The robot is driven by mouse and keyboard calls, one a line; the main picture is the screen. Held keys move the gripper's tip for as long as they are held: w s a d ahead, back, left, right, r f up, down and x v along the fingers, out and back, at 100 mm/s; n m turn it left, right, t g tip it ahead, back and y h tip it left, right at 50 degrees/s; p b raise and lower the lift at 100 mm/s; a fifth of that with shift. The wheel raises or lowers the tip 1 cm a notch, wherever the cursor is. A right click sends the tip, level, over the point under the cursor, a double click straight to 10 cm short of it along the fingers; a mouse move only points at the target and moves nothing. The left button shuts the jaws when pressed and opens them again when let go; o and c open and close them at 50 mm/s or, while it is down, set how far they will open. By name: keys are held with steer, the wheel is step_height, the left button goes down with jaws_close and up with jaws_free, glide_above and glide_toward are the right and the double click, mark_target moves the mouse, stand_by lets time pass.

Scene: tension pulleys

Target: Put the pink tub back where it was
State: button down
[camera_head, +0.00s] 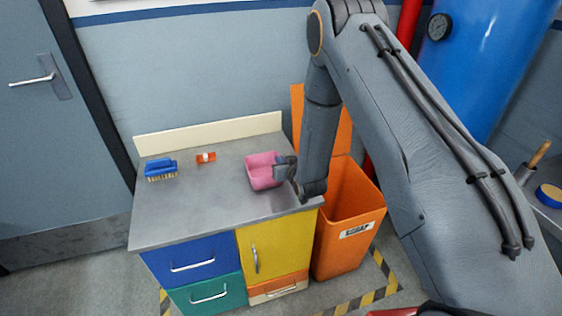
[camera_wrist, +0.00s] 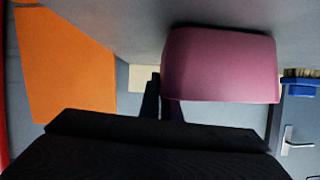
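The pink tub (camera_head: 262,172) is an open-topped box at the right part of the grey counter top. It looks upright, resting on the counter or very close above it. My gripper (camera_head: 284,168) reaches it from the right. In the wrist view, which is upside down, the tub (camera_wrist: 222,65) is beside and partly in front of my dark fingers (camera_wrist: 161,98). The fingers are close together, with the tub's near wall seemingly pinched between them. The tub hides part of one finger.
A blue brush (camera_head: 160,169) and a small orange-and-white item (camera_head: 206,157) lie on the counter (camera_head: 200,205), left of the tub. An orange bin (camera_head: 347,220) with its lid raised stands against the counter's right side. The counter's front middle is clear.

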steer(key=shift+f, duration=0.15)
steer(key=c, duration=2)
jaws_free()
steer(key=s+d+r+m+g+h+b, duration=0.1)
steer(key=s+d+r+g, duration=0.3)
steer(key=s, duration=0.8)
steer(key=s+d+r+g+h+b, duration=0.1)
steer(key=s+d+r+g, duration=0.3)
steer(key=s, duration=0.7)
steer(key=s+d+r+m+g+h+b, duration=0.1)
steer(key=s+d+r+g, duration=0.3)
steer(key=s+d+r, duration=0.4)
steer(key=s+r+h, duration=0.1)
steer(key=s, duration=0.3)
steer(key=shift+s+m, duration=0.3)
steer(key=shift+s, duration=0.05)
steer(key=shift+d, duration=0.1)
